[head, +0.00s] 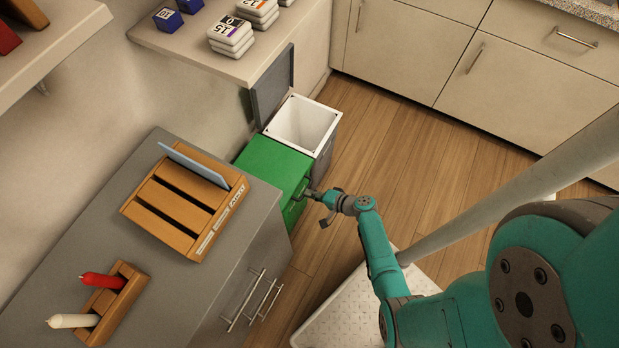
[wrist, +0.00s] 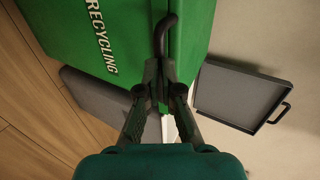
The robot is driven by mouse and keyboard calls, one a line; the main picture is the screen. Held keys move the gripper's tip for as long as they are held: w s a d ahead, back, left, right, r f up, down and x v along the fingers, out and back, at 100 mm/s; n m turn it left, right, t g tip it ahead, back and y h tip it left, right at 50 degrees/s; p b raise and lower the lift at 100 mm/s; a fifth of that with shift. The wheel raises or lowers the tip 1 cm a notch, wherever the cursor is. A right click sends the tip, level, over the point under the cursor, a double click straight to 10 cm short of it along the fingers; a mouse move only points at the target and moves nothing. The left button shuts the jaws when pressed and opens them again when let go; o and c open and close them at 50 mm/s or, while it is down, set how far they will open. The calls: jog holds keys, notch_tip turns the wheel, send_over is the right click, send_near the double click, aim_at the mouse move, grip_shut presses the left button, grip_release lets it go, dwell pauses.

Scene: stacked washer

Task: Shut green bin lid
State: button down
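The green bin (head: 262,172) stands between the grey cabinet and an open bin. Its green lid (head: 280,157) lies flat over the top; I cannot tell whether a small gap remains. The wrist view shows the green bin's front (wrist: 92,30) with white RECYCLING lettering and a dark curved handle (wrist: 167,24) at its edge. My gripper (head: 310,193) is at the front edge of this bin. In the wrist view my gripper's fingertips (wrist: 160,66) are close together, with the handle's lower end between them. The exact contact is partly hidden by the fingers.
Next to the green bin stands an open bin (head: 303,124) with a white inside; its grey lid (head: 272,86) is raised against the shelf. The grey cabinet (head: 222,262) with bar handles is close on the left. Wooden floor (head: 395,165) lies clear to the right.

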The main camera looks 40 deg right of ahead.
jog(key=shift+s+f, duration=0.1)
jog(key=shift+f, duration=1)
jog(key=c, duration=1.4)
grip_release()
jog(key=shift+f, duration=0.2)
jog(key=shift+o, duration=1)
jog(key=shift+w+a, duration=0.15)
jog(key=shift+w, duration=0.25)
jog(key=shift+f, duration=0.1)
jog(key=shift+s, duration=0.2)
jog(key=v, duration=1.1)
jog(key=shift+s+d+r, duration=0.2)
jog(key=shift+d+r, duration=0.05)
jog(key=shift+r, duration=0.1)
